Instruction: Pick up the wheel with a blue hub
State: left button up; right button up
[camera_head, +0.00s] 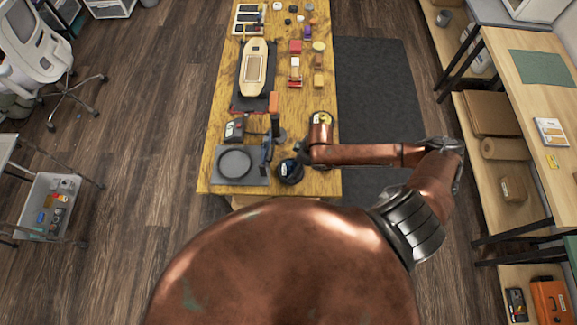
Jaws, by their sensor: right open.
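Several small dark round pieces that look like wheels (293,8) lie at the far end of the wooden workbench (328,95). They are too small to tell which has a blue hub. My right arm reaches in from the right over the near half of the bench. My left gripper is not in view.
A pale board deck (255,68) lies on a dark mat at the bench's left. Red and tan blocks (296,46) stand in the middle. A grey device with a round plate (235,163) and a dark round object (290,172) are at the near end. Shelves (500,115) stand right.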

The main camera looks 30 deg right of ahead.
aim_at(291, 167)
jog(key=shift+x, duration=0.85)
jog(key=x, duration=0.2)
jog(key=shift+w+a+f, duration=0.2)
jog(key=shift+a+f, duration=0.05)
jog(key=shift+x, duration=0.9)
jog(key=shift+s, duration=0.1)
jog(key=c, duration=1.2)
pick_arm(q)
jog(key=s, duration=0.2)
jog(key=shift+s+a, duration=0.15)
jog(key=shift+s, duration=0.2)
pick_arm(e)
jog(key=shift+c, duration=0.6)
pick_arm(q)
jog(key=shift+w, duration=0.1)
pick_arm(e)
jog(key=shift+r, duration=0.1)
